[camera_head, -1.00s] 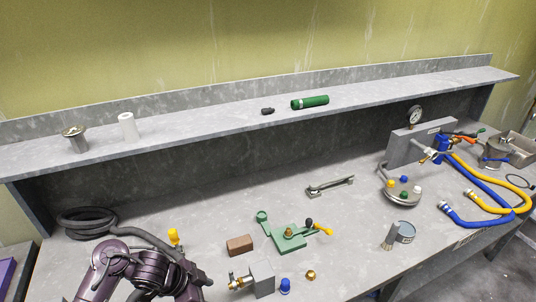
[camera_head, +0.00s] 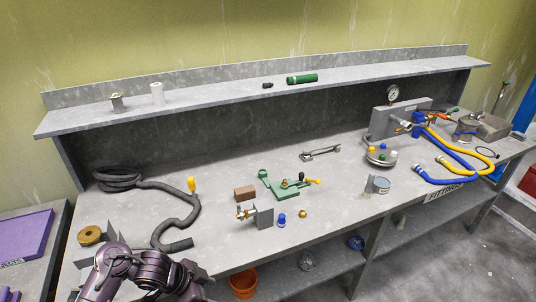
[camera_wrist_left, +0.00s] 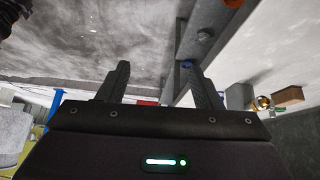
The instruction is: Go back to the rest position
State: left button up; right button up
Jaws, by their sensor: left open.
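My left arm (camera_head: 140,270) shows at the bottom left of the head view, folded in front of the bench's front edge. Its fingertips are not clearly visible there. In the left wrist view my left gripper (camera_wrist_left: 160,85) has its two dark fingers spread apart with nothing between them. The fingers point toward the floor and the bench's underside, away from the bench-top objects. My right gripper is in neither view.
The grey bench (camera_head: 330,205) holds a black hose (camera_head: 185,215), a brown block (camera_head: 245,193), a green press (camera_head: 285,187) and blue and yellow hoses (camera_head: 455,165). An orange pail (camera_head: 243,283) stands below. A purple mat (camera_head: 25,238) lies at left. Floor at right is open.

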pick_arm(q)
jog(key=s+f+n+b, duration=0.3)
jog(key=f, duration=0.9)
jog(key=s+a+f+n+y+b, duration=0.1)
jog(key=s+f+n+b, duration=0.15)
jog(key=f, duration=0.85)
jog(key=s+f+n+b, duration=0.2)
jog(key=s+f+n, duration=0.1)
jog(key=f, duration=0.9)
jog(key=s+a+f+n+y+b, duration=0.1)
jog(key=s+a+f+y+b, duration=0.1)
jog(key=s+f, duration=0.7)
jog(key=s+a+f+n+g+y+b, duration=0.1)
jog(key=s+a+f+y+b, duration=0.2)
jog(key=s+f, duration=0.6)
jog(key=s+a, duration=0.2)
jog(key=s, duration=0.6)
jog(key=shift+s+a+f, duration=0.2)
jog(key=shift+s+f, duration=0.1)
jog(key=shift+f, duration=0.1)
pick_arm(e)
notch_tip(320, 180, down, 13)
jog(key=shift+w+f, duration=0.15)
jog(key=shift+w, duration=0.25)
